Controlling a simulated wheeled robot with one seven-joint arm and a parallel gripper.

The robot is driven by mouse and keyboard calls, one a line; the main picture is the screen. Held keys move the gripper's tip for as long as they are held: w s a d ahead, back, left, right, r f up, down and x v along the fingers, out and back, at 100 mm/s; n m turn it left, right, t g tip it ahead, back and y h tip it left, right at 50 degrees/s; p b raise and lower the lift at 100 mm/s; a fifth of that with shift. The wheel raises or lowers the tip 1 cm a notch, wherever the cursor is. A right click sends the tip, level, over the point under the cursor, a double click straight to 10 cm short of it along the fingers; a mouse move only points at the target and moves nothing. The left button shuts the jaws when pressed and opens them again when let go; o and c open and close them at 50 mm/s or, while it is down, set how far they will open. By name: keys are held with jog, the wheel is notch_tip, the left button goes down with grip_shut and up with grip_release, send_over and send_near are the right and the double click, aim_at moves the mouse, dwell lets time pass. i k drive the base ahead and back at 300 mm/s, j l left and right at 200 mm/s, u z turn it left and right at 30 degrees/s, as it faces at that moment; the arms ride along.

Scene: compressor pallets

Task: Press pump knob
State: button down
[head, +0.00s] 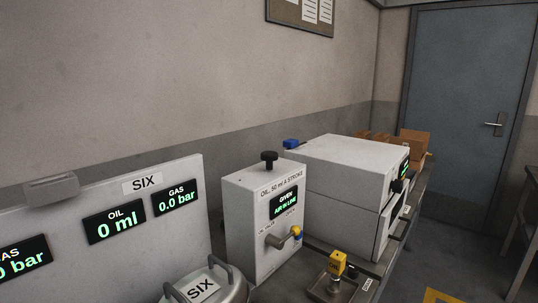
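A black knob (269,157) stands upright on a short stem on top of a white pump box (240,215). The box is labelled "OIL, 50 ml A STROKE", and its small green-lit display (284,203) reads "GIVEN" and "AIR IN LINE". A metal lever (275,241) with a yellow and blue end sits low on its front. Nothing touches the black knob. My gripper is not in view, so its state is hidden.
Left of the pump, a grey panel marked SIX (142,184) shows oil at 0 ml and gas at 0.0 bar. A metal vessel (207,289) stands before it. A white machine (340,165) is close on the right, with a yellow-topped fitting (336,263) in front. Space above the knob is clear.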

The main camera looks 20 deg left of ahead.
aim_at(269, 156)
jog(key=i+l, duration=0.7)
jog(key=l, duration=0.15)
jog(key=i+l+u, duration=0.1)
jog(key=u, duration=0.35)
jog(key=i+l+u, duration=0.1)
jog(key=l+u, duration=0.15)
jog(key=u, duration=0.2)
jog(key=l+u, duration=0.2)
jog(key=u, duration=0.25)
jog(key=i+l, duration=0.05)
